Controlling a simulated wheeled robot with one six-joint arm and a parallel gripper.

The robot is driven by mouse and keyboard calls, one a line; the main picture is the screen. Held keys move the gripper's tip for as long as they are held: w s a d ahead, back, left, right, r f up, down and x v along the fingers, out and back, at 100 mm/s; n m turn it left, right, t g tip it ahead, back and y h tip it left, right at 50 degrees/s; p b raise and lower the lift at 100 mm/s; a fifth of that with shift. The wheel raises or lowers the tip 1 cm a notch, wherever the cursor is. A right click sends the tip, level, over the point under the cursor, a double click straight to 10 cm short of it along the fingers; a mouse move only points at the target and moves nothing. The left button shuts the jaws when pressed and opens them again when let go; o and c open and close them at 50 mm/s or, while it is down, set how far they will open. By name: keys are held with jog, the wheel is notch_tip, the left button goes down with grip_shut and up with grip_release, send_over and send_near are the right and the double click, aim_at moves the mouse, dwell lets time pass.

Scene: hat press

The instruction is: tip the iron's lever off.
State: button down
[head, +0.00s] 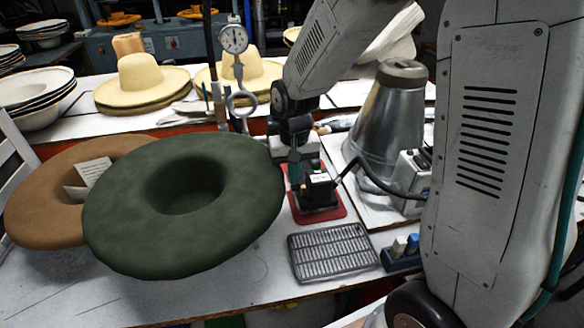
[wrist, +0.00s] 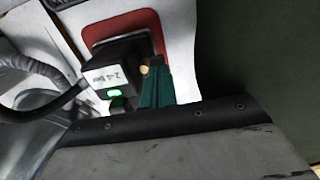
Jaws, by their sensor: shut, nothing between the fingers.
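The iron (head: 319,188) is a dark block with a small green light on its top, on a red mat (head: 335,211) on the white bench. In the wrist view the iron's black housing (wrist: 117,62) carries a white label and a lit green patch (wrist: 115,93). A small tan knob beside the housing is partly hidden by my fingers; I cannot tell whether it is the lever. My gripper (head: 294,178) has teal fingers, shut and empty, pointing down right beside the iron; they also show in the wrist view (wrist: 156,78). Contact cannot be told.
A large green felt hat (head: 120,225) stands close left of my gripper. A metal grate (head: 332,250) lies in front of the mat. A metal steamer (head: 385,120) stands to the right, with a black cable running to the iron. A dial gauge (head: 234,40) stands behind.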

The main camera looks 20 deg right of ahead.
jog(key=shift+f, duration=0.4)
dwell(0.5)
jog(key=shift+r, duration=0.1)
notch_tip(320, 180, up, 7)
dwell(0.8)
